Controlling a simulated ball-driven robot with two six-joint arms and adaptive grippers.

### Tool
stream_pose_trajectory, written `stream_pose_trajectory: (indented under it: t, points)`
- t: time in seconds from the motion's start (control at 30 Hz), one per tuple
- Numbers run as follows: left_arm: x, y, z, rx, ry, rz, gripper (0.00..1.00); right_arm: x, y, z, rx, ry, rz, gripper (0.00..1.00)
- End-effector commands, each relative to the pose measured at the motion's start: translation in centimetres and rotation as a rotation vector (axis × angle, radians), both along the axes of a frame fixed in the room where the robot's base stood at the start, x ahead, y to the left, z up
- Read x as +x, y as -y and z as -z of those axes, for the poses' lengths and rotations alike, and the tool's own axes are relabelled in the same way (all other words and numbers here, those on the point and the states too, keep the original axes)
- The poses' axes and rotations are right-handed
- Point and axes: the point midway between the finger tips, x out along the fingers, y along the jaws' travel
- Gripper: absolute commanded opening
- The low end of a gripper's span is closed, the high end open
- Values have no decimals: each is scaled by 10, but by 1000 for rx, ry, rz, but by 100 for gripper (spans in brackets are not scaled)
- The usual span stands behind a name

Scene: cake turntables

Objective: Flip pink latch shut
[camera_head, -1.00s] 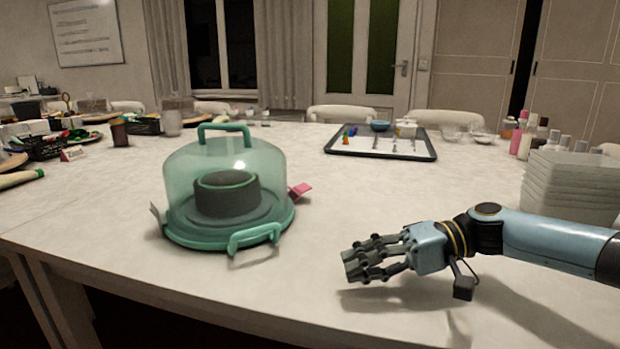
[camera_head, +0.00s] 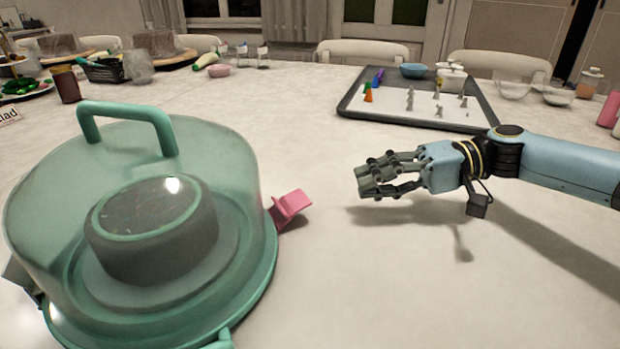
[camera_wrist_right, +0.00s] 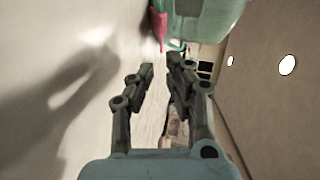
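The pink latch (camera_head: 291,205) sticks outward from the right side of the green cake carrier's base rim (camera_head: 262,285), tilted up and away from the dome. The clear green dome (camera_head: 235,160) with its handle covers a dark round cake on the base. My right gripper (camera_head: 364,182) is open and empty, to the right of the latch and apart from it, above the table, fingers pointing left. In the right wrist view the pink latch (camera_wrist_right: 158,24) shows at the top beyond the parted fingers (camera_wrist_right: 160,68).
A dark tray (camera_head: 350,104) with small coloured and grey pieces lies behind my right gripper. Bowls and bottles stand at the back right. A grey latch (camera_head: 20,275) sticks out at the carrier's left. The tabletop between latch and gripper is clear.

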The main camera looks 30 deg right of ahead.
Motion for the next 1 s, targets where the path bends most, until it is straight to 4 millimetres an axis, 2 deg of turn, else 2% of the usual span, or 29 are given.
stream_pose_trajectory:
  t: [0.1,0.23,0.53,0.7,0.97,1.0]
  points:
    - [-13,-1,4,2,-19,1,40,6,-12,4,4,4,-1,14]
    - [-19,-2,10,3,-29,1,40,17,-34,10,7,4,0,14]
    - [-14,-3,17,4,-22,1,40,40,-81,20,4,3,0,14]
    - [-7,-3,17,3,-13,1,40,45,-91,23,3,2,1,14]
    - [-7,-3,17,3,-14,1,40,46,-92,23,0,1,1,14]
    - [-7,-3,17,3,-14,1,40,46,-92,24,0,0,1,12]
